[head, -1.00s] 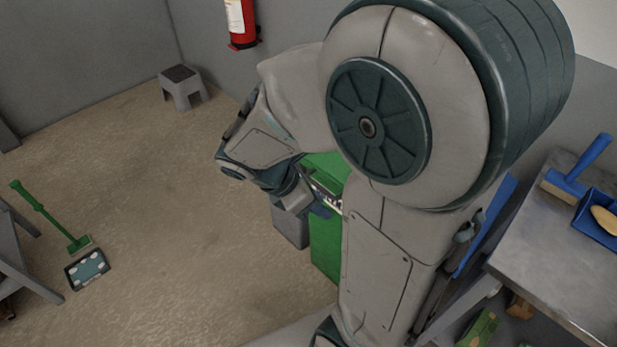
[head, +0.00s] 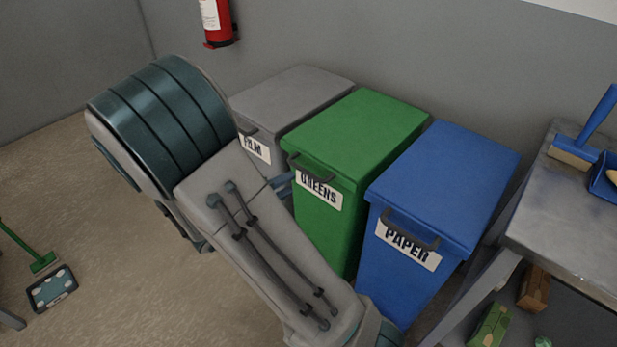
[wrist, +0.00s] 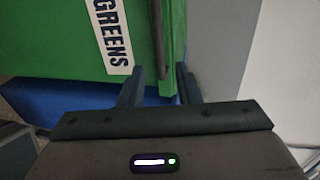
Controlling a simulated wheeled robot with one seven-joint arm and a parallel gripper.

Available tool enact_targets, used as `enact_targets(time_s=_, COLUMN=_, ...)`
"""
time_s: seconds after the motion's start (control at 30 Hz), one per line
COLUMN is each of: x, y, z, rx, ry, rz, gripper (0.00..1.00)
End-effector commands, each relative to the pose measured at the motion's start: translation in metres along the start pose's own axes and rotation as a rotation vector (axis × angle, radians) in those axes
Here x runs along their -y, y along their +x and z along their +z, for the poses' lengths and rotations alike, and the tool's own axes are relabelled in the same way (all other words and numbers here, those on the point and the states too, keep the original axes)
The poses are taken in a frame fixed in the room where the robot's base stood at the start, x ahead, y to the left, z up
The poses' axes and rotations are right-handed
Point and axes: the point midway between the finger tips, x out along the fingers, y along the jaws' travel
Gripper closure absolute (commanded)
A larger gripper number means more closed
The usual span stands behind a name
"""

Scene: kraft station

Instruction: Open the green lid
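The green lid (head: 357,125) lies closed on the green bin (head: 330,222), which has a GREENS label and a dark handle (head: 308,164) at its front edge. In the wrist view the green lid (wrist: 175,20) runs along the handle (wrist: 158,40), beside the sideways GREENS label. My gripper (wrist: 160,73) is open, with its fingers apart on either side of the handle's lower end. I cannot tell whether the fingers reach around it or touch it. In the head view my arm hides most of the gripper.
A grey bin (head: 290,98) stands close on the left and a blue PAPER bin (head: 445,180) close on the right, both closed. A metal table (head: 575,235) is at the far right. The floor at left is mostly clear.

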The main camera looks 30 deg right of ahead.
Motion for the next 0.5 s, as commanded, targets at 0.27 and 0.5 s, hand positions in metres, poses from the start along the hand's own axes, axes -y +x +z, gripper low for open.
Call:
enact_targets(time_s=0.27, x=-0.003, y=0.059, z=-0.001, rx=-0.004, ry=0.002, rz=0.001, gripper=0.7)
enact_targets(time_s=0.5, x=-0.001, y=0.084, z=-0.001, rx=-0.003, ry=0.002, rz=0.0, gripper=0.7)
